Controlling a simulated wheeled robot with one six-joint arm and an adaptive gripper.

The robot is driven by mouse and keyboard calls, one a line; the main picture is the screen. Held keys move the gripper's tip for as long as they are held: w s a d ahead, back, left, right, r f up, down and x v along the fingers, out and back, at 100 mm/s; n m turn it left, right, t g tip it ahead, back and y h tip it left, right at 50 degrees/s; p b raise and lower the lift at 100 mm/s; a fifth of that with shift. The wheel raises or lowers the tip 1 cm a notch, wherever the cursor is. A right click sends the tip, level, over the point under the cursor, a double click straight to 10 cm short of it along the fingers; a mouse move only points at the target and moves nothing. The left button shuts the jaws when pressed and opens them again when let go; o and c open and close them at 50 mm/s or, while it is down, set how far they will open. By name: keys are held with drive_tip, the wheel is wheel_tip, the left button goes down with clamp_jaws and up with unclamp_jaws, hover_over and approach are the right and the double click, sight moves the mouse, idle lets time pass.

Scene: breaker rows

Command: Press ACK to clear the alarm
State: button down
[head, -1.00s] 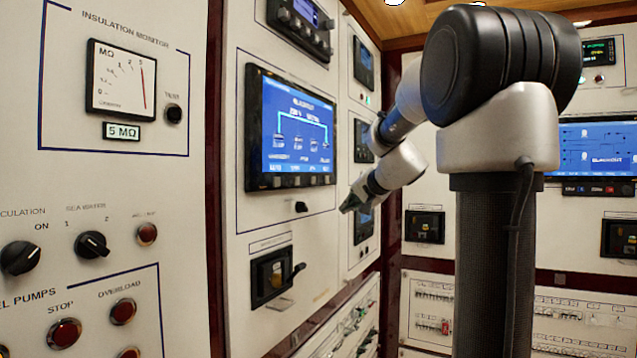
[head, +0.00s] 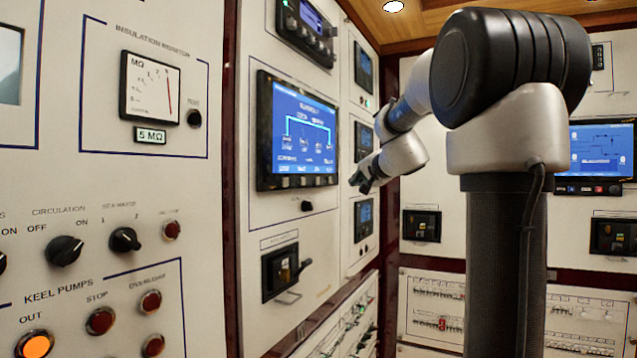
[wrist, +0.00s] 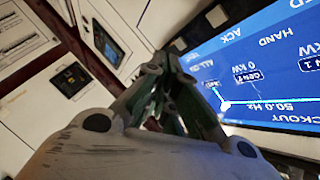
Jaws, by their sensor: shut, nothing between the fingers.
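A blue display (head: 303,135) in a black bezel is set in the white panel at centre left, with a row of keys (head: 306,181) along its lower edge. In the wrist view the display (wrist: 262,62) appears tilted at the right, and the label ACK (wrist: 231,37) reads near its bezel edge. Pale keys on the bezel are partly visible there. My gripper (head: 362,185) is shut and empty, to the right of the display in the head view. In the wrist view its fingertips (wrist: 168,65) meet beside the bezel; I cannot tell whether they touch it.
Below the display are a small black knob (head: 306,206) and a breaker with a handle (head: 281,271). An insulation meter (head: 150,88) and rotary switches (head: 124,239) are on the left panel. Another blue screen (head: 602,150) is on the right wall.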

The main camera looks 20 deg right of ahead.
drive_tip(key=w+a, duration=0.5)
drive_tip(key=w, duration=0.1)
drive_tip(key=shift+w+a, duration=0.15)
drive_tip(key=shift+w, duration=0.2)
drive_tip(key=shift+w+a, duration=0.1)
idle(1.2)
drive_tip(key=shift+w+a, duration=0.15)
drive_tip(key=shift+w, duration=0.1)
drive_tip(key=shift+w+a, duration=0.25)
drive_tip(key=shift+w, duration=0.1)
idle(0.8)
drive_tip(key=shift+d, duration=0.1)
drive_tip(key=shift+s+d, duration=0.4)
drive_tip(key=shift+s, duration=0.3)
drive_tip(key=shift+s+d, duration=0.8)
drive_tip(key=shift+s, duration=0.2)
drive_tip(key=shift+s+d, duration=0.75)
drive_tip(key=shift+s, duration=0.25)
